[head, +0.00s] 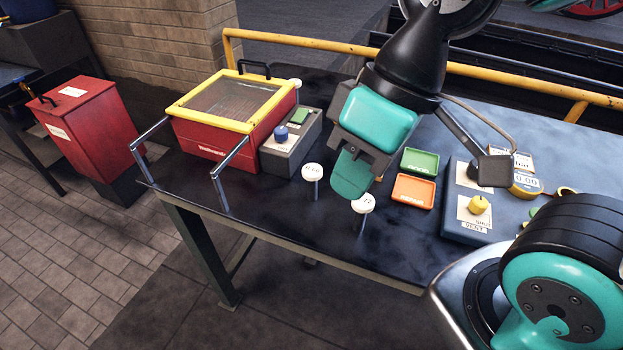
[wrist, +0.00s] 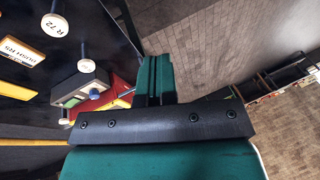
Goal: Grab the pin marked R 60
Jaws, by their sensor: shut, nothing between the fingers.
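The pin that seems to be marked R 60 (head: 312,172) has a round white head on a thin stem. It stands upright on the dark bench, left of my gripper. A similar pin marked R 72 (head: 363,203) stands nearer the front edge, and its label reads clearly in the wrist view (wrist: 54,26). Another white pin head (wrist: 86,66) shows there, its mark too small to read.
A red box with a yellow-framed lid (head: 222,143) and a grey unit with a blue knob (head: 285,150) stand left. Green (head: 420,162) and orange (head: 413,191) trays and a blue-grey panel (head: 455,222) lie right. Metal rails (head: 232,155) edge the bench's left end.

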